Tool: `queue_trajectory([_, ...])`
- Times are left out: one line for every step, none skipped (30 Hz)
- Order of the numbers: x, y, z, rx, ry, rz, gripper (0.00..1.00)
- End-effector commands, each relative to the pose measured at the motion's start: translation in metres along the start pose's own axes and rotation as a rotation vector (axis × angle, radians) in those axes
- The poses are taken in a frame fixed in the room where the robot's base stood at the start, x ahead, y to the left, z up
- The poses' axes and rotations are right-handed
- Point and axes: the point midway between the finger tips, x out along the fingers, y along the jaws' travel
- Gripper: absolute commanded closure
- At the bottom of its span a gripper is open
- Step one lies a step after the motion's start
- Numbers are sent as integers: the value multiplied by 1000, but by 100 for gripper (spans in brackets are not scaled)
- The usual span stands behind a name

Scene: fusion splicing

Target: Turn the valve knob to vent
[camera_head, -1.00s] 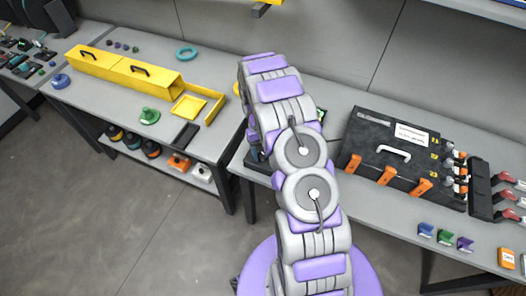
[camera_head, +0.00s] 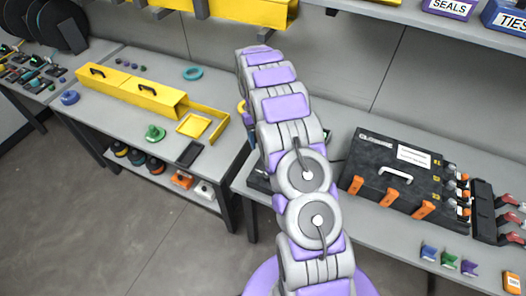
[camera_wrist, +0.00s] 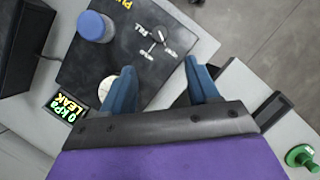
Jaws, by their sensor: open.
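The valve knob (camera_wrist: 158,37) is a small grey lever on a black panel (camera_wrist: 138,60) in the wrist view. Pale labels surround it; one seems to read FILL, and the others are hard to read. My gripper (camera_wrist: 161,63) is open, with its two blue fingers apart and nothing between them. The knob shows just beyond the fingertips, apart from them in the picture. A display (camera_wrist: 66,107) beside the panel reads "0 kPa LEAK". In the head view my arm hides the gripper and most of the panel.
A blue-topped cylinder (camera_wrist: 95,27) and a partly hidden whitish round part (camera_wrist: 106,88) are on the panel. In the head view, a black case (camera_head: 385,175) stands to the right, yellow boxes (camera_head: 135,90) to the left, and a shelf with yellow bins (camera_head: 250,10) above.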

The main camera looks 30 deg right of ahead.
Motion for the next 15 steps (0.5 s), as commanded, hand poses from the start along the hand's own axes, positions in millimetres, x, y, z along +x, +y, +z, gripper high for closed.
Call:
queue_trajectory([-8,0,-1,0,5,1,40])
queue_trajectory([-11,0,-1,0,4,1,40])
queue_trajectory([-15,0,-1,0,3,1,40])
queue_trajectory([-18,0,-1,0,1,1,40])
queue_trajectory([-20,0,0,0,-1,1,40])
queue_trajectory([-22,0,0,0,-1,1,40])
queue_trajectory([-23,0,0,0,-2,1,40])
queue_trajectory([-25,0,0,0,-1,1,40])
queue_trajectory([-26,0,0,0,-1,1,40])
queue_trajectory([-26,0,0,0,-1,1,40])
queue_trajectory([-26,0,0,0,-1,1,40])
queue_trajectory([-26,0,0,0,-1,1,40])
queue_trajectory([-26,0,0,0,-1,1,40])
queue_trajectory([-26,0,0,0,-1,1,40])
queue_trajectory([-26,0,0,0,-1,1,40])
